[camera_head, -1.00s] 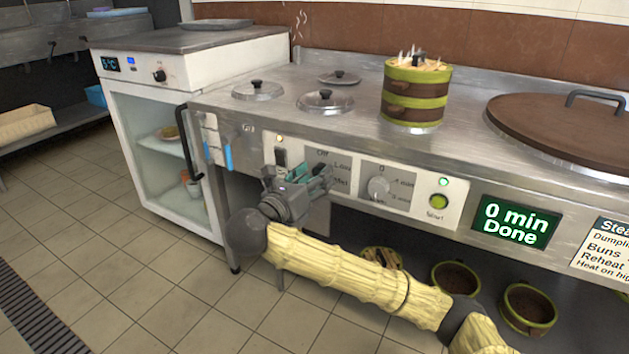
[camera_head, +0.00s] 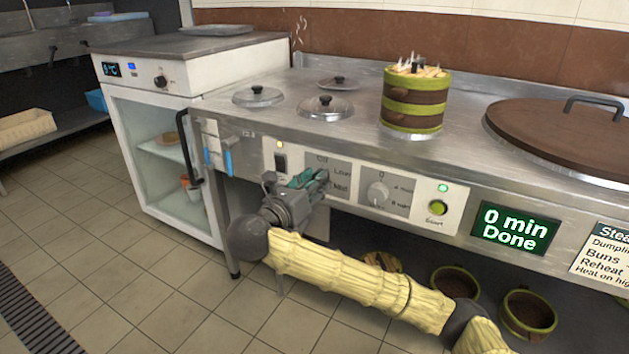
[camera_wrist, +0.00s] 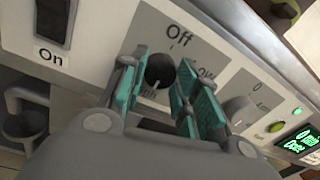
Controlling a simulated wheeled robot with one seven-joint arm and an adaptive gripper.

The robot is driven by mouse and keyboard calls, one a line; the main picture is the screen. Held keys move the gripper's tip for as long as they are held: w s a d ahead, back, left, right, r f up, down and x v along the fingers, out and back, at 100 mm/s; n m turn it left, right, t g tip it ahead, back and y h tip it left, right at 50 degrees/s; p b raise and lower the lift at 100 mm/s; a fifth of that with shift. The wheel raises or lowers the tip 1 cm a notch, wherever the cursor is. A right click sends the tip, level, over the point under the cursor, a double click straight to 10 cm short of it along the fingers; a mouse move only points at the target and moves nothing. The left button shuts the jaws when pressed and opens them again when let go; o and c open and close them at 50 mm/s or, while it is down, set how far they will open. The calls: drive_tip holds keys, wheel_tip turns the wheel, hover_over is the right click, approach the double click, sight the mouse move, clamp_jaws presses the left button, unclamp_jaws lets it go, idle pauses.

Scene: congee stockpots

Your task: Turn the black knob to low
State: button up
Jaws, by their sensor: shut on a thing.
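The black knob (camera_wrist: 160,72) is on the stove's front panel, below the word "Off" in the wrist view. "Low" is printed to its right, partly covered by a finger. My gripper (camera_head: 310,181) is at the panel in the head view, where its fingers hide the knob. In the wrist view my gripper (camera_wrist: 162,64) has its teal finger pads on either side of the knob, shut on it.
A black rocker switch (camera_head: 280,161) is close on the left. A "0 min Done" display (camera_head: 515,228) is farther right.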

drive_tip(key=shift+r+p, duration=0.2)
drive_tip(key=shift+p, duration=0.2)
drive_tip(key=shift+s+d+f+n+t+y+p, duration=0.1)
drive_tip(key=shift+n+t+y+p, duration=0.15)
drive_tip(key=shift+n+p, duration=8.15)
drive_tip(key=shift+d+f+n+t+y+p, duration=0.25)
drive_tip(key=shift+n+p, duration=3.65)
drive_tip(key=shift+p, duration=8.85)
drive_tip(key=shift+a+r, duration=0.1)
drive_tip(key=shift+a, duration=0.1)
drive_tip(key=o, duration=1)
drive_tip(key=shift+o, duration=0.2)
